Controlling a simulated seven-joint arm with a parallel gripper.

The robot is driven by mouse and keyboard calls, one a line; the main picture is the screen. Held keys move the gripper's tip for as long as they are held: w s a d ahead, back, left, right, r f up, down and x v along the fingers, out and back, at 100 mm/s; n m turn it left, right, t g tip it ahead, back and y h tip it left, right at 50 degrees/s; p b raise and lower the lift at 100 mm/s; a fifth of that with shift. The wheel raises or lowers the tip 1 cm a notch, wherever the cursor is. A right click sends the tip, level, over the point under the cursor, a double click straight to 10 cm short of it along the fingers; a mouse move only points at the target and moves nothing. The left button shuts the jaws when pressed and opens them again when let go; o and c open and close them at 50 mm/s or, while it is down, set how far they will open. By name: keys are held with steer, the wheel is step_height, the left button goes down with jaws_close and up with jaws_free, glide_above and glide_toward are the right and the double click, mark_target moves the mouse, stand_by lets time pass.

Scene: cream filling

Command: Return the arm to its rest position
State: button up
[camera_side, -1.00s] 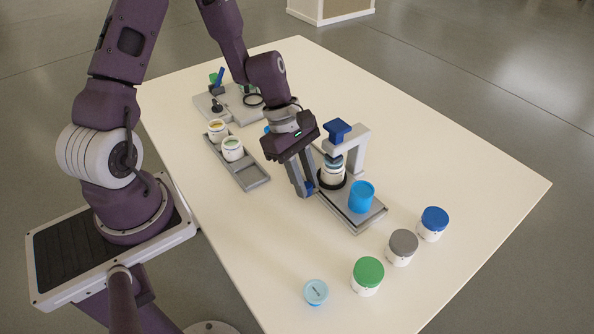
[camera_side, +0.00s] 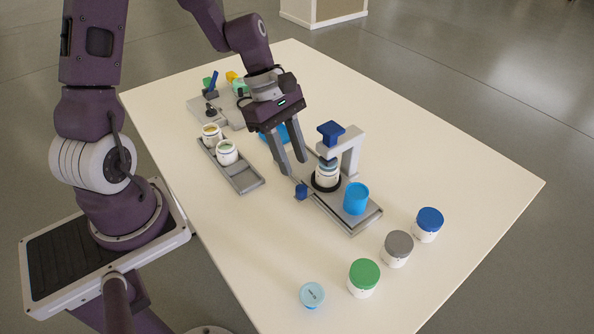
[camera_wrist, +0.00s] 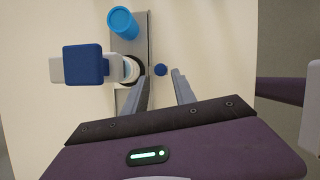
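My gripper (camera_side: 290,167) is open and empty. It hangs above the table beside the filling station (camera_side: 346,215), with its fingers pointing down. In the wrist view, my gripper (camera_wrist: 160,86) shows two parted fingers with nothing between them. A small blue knob (camera_side: 301,192) stands at the near left side of the station, just below the fingertips. The knob also shows in the wrist view (camera_wrist: 161,70), beyond the fingertips. A white jar (camera_side: 327,174) sits in a black ring under the station's blue-topped head (camera_side: 331,132).
A blue cup (camera_side: 356,198) stands on the station base. Jars with blue (camera_side: 429,223), grey (camera_side: 397,248) and green (camera_side: 363,277) lids and a light-blue lid (camera_side: 312,294) are at the front. A grey tray (camera_side: 243,179) holds two jars. The right side of the table is clear.

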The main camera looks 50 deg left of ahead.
steer(key=shift+r, duration=0.1)
steer(key=s+r+m+t+y, duration=0.4)
steer(key=s+r+m, duration=1.1)
steer(key=m, duration=0.5)
step_height(320, 180, up, 2)
steer(key=shift+s+d+r+t+y, duration=0.1)
steer(key=shift+s+d+t+y, duration=0.2)
steer(key=shift+s+d+t, duration=0.1)
